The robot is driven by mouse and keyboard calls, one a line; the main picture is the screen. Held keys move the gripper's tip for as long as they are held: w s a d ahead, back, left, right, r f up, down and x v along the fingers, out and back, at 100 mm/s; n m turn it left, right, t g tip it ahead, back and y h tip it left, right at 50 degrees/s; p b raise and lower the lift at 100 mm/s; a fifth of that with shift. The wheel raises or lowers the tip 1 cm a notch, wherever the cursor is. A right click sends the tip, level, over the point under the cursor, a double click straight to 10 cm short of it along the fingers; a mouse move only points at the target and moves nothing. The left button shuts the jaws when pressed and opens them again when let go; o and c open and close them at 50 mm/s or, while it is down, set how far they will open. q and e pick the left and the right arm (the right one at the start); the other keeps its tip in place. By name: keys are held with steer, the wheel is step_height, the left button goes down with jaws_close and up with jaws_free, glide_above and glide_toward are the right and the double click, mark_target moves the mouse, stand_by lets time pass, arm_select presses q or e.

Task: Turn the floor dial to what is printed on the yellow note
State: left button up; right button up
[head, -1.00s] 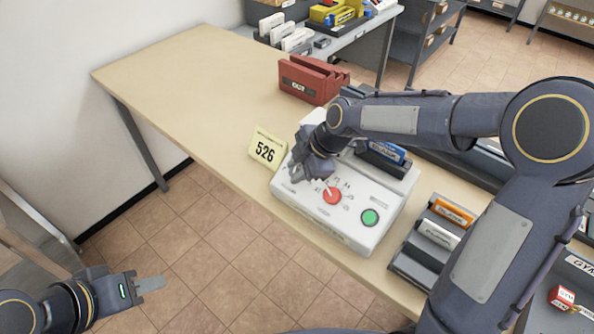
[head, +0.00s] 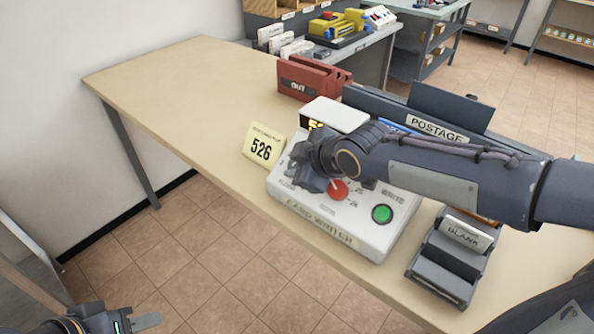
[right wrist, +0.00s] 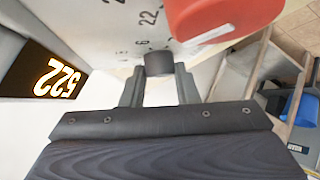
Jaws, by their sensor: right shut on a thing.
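The yellow note (head: 263,145) stands at the left edge of the white card writer (head: 375,236) and reads 526. In the right wrist view, my right gripper (right wrist: 158,78) is shut on a small dark knob (right wrist: 159,61), with printed numbers around it. A red dial (right wrist: 215,15) is beside it; it also shows in the head view (head: 338,191). The amber display (right wrist: 55,77) reads 522. In the head view, my right gripper (head: 313,180) is over the writer's left part and hides the knob. My left gripper (head: 145,321) is at the bottom left, away from the table, its jaws unclear.
A green button (head: 382,214) is on the writer's right. A red OUT rack (head: 310,80) and a dark POSTAGE holder (head: 437,130) stand behind it. A grey BLANK card rack (head: 447,265) is to the right. The table's left part (head: 190,85) is clear.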

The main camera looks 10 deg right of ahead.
stand_by(0.5)
steer(key=o, duration=1)
steer(key=shift+c, duration=0.2)
steer(key=shift+p+v, duration=0.4)
steer(key=shift+v, duration=3.5)
steer(key=shift+s+d, duration=0.15)
steer(key=shift+s, duration=0.05)
steer(key=s+d+m+g+p, duration=0.1)
steer(key=s+d+m+p, duration=0.3)
steer(key=s+m, duration=0.3)
steer(key=s+d+f+m+g+p, duration=0.1)
steer(key=s+d+m+p, duration=0.3)
steer(key=s+m, duration=0.4)
steer(key=s+g+p, duration=0.1)
steer(key=s, duration=0.3)
steer(key=shift+d+f+m+h+p, duration=0.25)
steer(key=shift+f+m+h+p, duration=0.05)
steer(key=shift+h+p, duration=0.1)
